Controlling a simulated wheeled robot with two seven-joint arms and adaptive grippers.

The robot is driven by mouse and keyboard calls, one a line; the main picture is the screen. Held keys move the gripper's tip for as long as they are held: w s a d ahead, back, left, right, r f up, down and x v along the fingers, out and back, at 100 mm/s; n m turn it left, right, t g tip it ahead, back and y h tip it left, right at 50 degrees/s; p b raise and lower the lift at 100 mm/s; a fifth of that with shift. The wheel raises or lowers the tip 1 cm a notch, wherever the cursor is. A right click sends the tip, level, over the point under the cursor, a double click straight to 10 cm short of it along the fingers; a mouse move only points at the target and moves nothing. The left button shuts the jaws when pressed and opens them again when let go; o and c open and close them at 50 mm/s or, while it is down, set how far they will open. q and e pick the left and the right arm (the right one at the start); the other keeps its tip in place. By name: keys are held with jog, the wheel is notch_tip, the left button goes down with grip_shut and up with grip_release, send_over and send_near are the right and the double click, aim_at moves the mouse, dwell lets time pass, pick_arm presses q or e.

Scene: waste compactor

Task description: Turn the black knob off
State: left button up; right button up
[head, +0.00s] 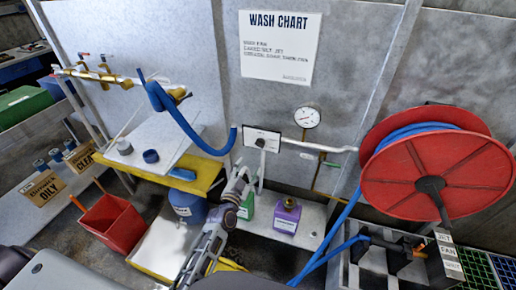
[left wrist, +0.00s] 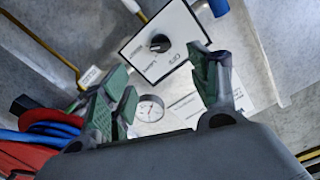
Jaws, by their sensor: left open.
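The black knob (left wrist: 159,43) sits on a white control plate (left wrist: 143,52) with printed lettering, in the upper middle of the left wrist view. In the head view the knob (head: 261,143) is a small dark spot on the plate (head: 250,135), fixed to the grey wall panel. Its exact pointer setting is too small to tell. My left gripper (head: 247,178) is open and empty, just below the plate in the head view. In the left wrist view its green-padded fingers (left wrist: 160,92) are spread, with the knob beyond the gap, apart from them. My right gripper is not in view.
A pressure gauge (head: 306,117) and a white pipe (head: 325,148) are right of the plate. A blue hose (head: 190,132) hangs close on its left. A red hose reel (head: 440,175) juts out at right. Purple (head: 287,214) and green bottles stand below.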

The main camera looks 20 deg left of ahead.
pick_arm(q)
jog(key=shift+m, duration=0.6)
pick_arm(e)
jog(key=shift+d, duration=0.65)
pick_arm(q)
jog(key=shift+w, duration=0.15)
send_near(258, 146)
jog(key=shift+w, duration=0.55)
jog(key=shift+w+d+f+p, duration=0.1)
jog(key=shift+w+d+p, duration=0.05)
jog(key=shift+w, duration=1.9)
jog(key=shift+w+d+p, duration=0.1)
jog(key=shift+w+p, duration=0.05)
jog(key=shift+w, duration=1.95)
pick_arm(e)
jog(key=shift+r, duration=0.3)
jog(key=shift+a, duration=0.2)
